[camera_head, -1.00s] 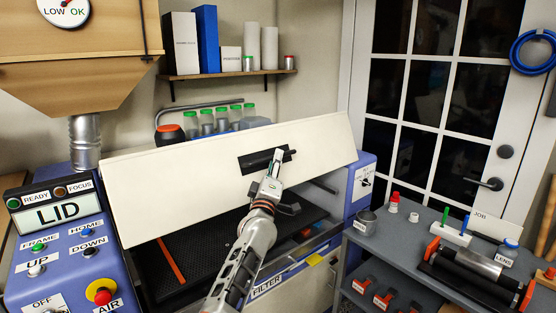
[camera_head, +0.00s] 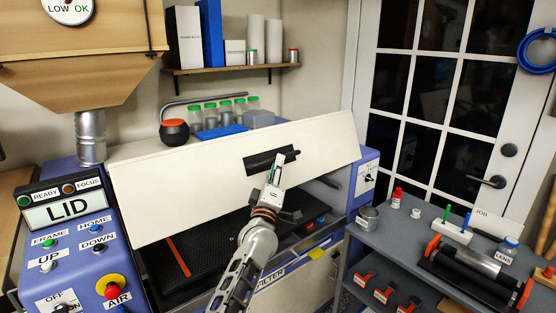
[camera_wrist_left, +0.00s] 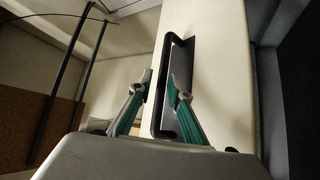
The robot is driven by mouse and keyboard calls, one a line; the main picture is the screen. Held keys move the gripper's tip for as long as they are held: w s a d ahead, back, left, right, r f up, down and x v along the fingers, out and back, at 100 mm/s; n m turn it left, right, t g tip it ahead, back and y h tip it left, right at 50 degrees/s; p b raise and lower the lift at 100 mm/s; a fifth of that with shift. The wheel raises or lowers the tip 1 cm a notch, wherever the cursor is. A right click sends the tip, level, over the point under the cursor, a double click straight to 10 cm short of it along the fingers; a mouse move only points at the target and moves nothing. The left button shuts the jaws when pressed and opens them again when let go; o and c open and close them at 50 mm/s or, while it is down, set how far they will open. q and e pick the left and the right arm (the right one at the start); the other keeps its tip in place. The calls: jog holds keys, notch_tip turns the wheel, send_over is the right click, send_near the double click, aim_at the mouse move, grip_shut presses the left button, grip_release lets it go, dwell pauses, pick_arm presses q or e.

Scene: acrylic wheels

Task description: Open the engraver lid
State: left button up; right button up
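The engraver lid (camera_head: 190,191) is a wide cream panel, tilted and partly open, with the dark bed (camera_head: 212,250) showing under its lower edge. A black bar handle (camera_head: 258,163) is on its front. My left gripper (camera_head: 282,160) is at the handle's right part. The lid also shows in the left wrist view (camera_wrist_left: 223,75). My right gripper is not in view.
The blue control panel (camera_head: 82,270) with a LID display stands at left. Jars (camera_head: 225,108) and an orange-topped pot (camera_head: 174,132) stand behind the lid. A grey bench (camera_head: 410,248) with tools is at right, before a glazed door. A wooden hood hangs at upper left.

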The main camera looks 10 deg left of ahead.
pick_arm(q)
jog(key=shift+s+d+f+p, duration=0.1)
jog(key=shift+s+p, duration=0.05)
jog(key=shift+s, duration=0.75)
jog(key=shift+s+d+f+p, duration=0.15)
jog(key=shift+s, duration=0.8)
jog(key=shift+s+d+f+p, duration=0.1)
jog(key=shift+s+p, duration=0.05)
jog(key=shift+s, duration=0.75)
